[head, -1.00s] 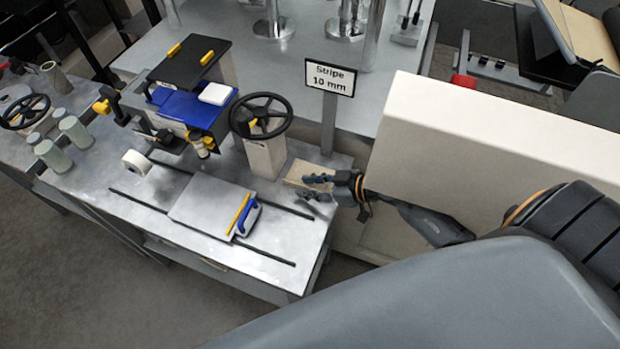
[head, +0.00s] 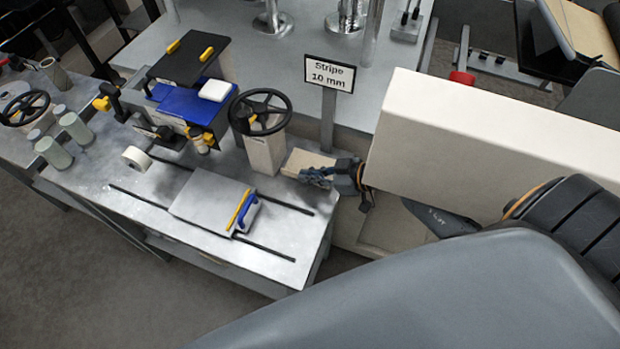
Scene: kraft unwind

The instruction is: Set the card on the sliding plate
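The card (head: 306,159), a small tan kraft piece, is at the right end of the metal bench, just right of the handwheel post. My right gripper (head: 314,178) comes in from the right; its dark fingers are close together on the card's near edge and look shut on it. The fingers cover that edge. The card appears slightly raised. The sliding plate (head: 205,196) is a bare grey plate on two dark rails, left of and nearer than the card. It has a yellow strip (head: 238,210) and a blue handle (head: 248,213) at its right end. My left gripper is not in view.
A large cream block (head: 490,140) is right. The space above the plate is clear.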

